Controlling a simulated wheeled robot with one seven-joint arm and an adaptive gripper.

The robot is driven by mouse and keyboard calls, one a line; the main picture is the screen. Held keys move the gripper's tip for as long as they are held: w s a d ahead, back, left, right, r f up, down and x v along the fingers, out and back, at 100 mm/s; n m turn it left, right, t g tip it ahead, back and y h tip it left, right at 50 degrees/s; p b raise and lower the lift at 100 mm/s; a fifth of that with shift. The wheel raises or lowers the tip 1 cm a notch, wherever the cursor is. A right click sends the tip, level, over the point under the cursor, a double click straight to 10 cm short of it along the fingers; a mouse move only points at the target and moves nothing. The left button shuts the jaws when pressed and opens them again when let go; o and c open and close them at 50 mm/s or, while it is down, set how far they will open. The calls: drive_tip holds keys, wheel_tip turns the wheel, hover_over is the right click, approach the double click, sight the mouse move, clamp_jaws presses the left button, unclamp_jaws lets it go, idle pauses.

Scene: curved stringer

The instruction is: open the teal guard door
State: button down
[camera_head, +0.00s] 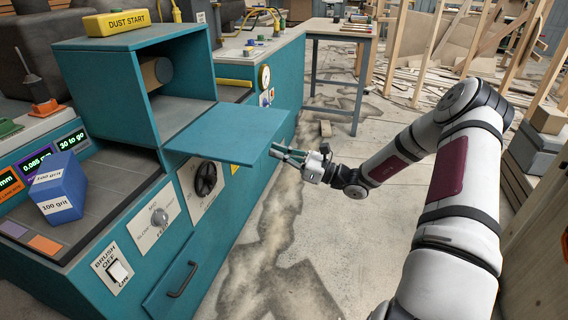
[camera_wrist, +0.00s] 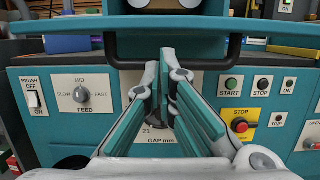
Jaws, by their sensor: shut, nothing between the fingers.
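The teal guard door (camera_head: 228,132) is a flat panel standing out roughly level from the lower front edge of the machine's box-like opening, which is uncovered in the head view. In the wrist view the door (camera_wrist: 82,24) is seen nearly edge-on, with a dark bar handle (camera_wrist: 217,48) across its front. My gripper (camera_head: 274,152) is at the outer edge of the door in the head view. In the wrist view my gripper (camera_wrist: 158,58) is shut and empty, its tips overlapping the handle's middle. I cannot tell whether they touch it.
The teal machine (camera_head: 125,215) has a brush switch (camera_head: 118,271), a feed knob (camera_head: 159,217) and a dark drawer handle (camera_head: 183,280). A blue grit box (camera_head: 58,187) stands on its left ledge. Stained open floor (camera_head: 290,245) lies right of the machine. Wooden frames stand behind.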

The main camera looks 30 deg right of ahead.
drive_tip(key=shift+r, duration=0.45)
drive_tip(key=shift+g+h, duration=0.7)
drive_tip(key=shift+h, duration=0.2)
wheel_tip(320, 180, up, 5)
drive_tip(key=p, duration=0.7)
drive_tip(key=shift+s+d+r, duration=0.1)
drive_tip(key=shift+d+r, duration=0.05)
drive_tip(key=shift+r, duration=0.05)
drive_tip(key=shift+f, duration=0.1)
drive_tip(key=s+d+f+b, duration=0.1)
drive_tip(key=s+d+f, duration=0.3)
drive_tip(key=s+d, duration=0.3)
drive_tip(key=shift+s+f, duration=0.35)
drive_tip(key=shift+s, duration=0.05)
